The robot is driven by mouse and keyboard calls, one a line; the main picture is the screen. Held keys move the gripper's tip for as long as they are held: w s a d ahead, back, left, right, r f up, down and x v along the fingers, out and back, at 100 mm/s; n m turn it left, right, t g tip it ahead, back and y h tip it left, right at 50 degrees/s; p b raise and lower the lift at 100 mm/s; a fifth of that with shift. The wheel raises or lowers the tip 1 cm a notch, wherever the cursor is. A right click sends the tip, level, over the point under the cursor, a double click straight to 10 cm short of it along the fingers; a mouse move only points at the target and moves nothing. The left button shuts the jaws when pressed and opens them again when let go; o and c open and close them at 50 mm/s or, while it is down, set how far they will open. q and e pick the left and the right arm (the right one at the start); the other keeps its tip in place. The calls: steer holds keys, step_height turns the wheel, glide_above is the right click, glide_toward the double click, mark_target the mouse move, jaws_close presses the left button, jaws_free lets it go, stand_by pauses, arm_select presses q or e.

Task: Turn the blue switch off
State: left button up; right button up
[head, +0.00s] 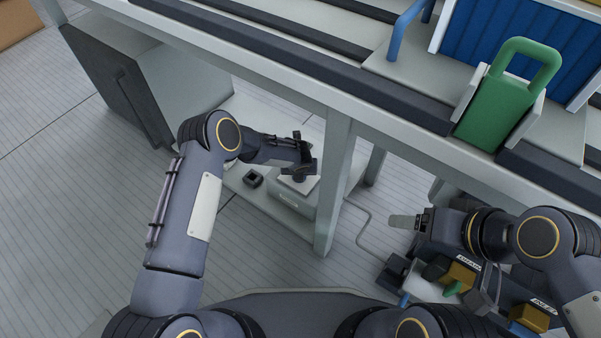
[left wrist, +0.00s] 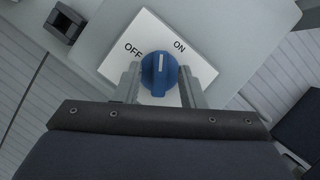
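The blue switch (left wrist: 160,73) is a round knob on a white plate (left wrist: 110,68) lettered OFF and ON. Its white pointer line points straight up in the left wrist view, between the two labels. My left gripper (left wrist: 160,78) has one finger on each side of the knob, seemingly touching it. In the head view, my left gripper (head: 300,176) is over the grey box (head: 290,197) under the bench; it hides the knob there. My right gripper (head: 402,221) is at the right, away from the switch; its finger opening cannot be made out.
A small black square part (head: 252,179) lies beside the grey box. A bench leg (head: 334,190) stands just right of it, and the bench rail runs above. A dark cabinet (head: 120,80) is at the left. A green-handled block (head: 497,112) stands on the bench.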

arm_select(q)
steer(key=shift+c, duration=0.3)
jaws_close()
